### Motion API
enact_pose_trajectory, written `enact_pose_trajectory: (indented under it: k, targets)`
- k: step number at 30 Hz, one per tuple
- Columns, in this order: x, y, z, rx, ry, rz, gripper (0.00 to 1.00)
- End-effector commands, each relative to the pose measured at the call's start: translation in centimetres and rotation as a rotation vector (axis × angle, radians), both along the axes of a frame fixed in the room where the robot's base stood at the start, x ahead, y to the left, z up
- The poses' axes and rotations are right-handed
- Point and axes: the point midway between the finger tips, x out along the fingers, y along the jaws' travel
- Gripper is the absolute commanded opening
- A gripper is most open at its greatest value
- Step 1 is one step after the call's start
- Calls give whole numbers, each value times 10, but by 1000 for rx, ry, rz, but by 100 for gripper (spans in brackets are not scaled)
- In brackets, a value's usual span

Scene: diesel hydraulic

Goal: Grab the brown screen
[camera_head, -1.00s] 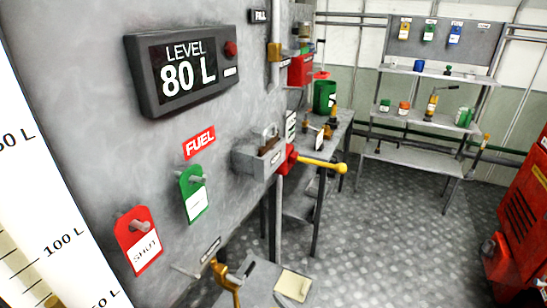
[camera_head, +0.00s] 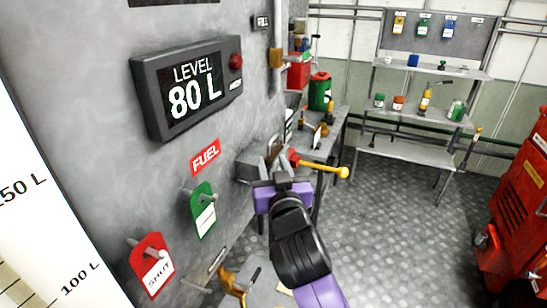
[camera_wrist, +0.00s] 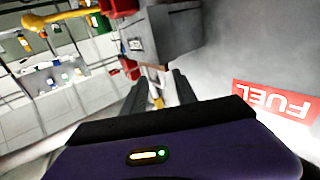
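The brown screen (camera_head: 275,148) appears as a small brown piece standing in a grey wall box (camera_head: 247,168) under the level display. My gripper (camera_head: 279,174) is raised in front of this box and hides part of it and the screen's lower part. In the wrist view my gripper (camera_wrist: 158,84) has its two dark fingers apart, pointing at the grey box (camera_wrist: 172,38). A small brownish piece shows between the fingers at the box's edge; I cannot tell whether they touch it.
A yellow-handled red lever (camera_head: 325,168) sticks out just right of the box. Red (camera_head: 152,262) and green (camera_head: 202,210) tags hang on the wall at left. A workbench (camera_head: 335,135) stands behind, and a red machine (camera_head: 520,205) at right. The floor between is open.

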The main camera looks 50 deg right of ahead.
Motion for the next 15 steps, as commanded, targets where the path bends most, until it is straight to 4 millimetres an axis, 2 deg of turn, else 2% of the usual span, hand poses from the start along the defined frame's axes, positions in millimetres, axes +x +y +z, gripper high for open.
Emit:
enact_pose_trajectory:
  k: [7,15]
  targets:
    - [26,-18,15,-1,0,-2,34]
    - [43,-29,10,-1,-1,2,34]
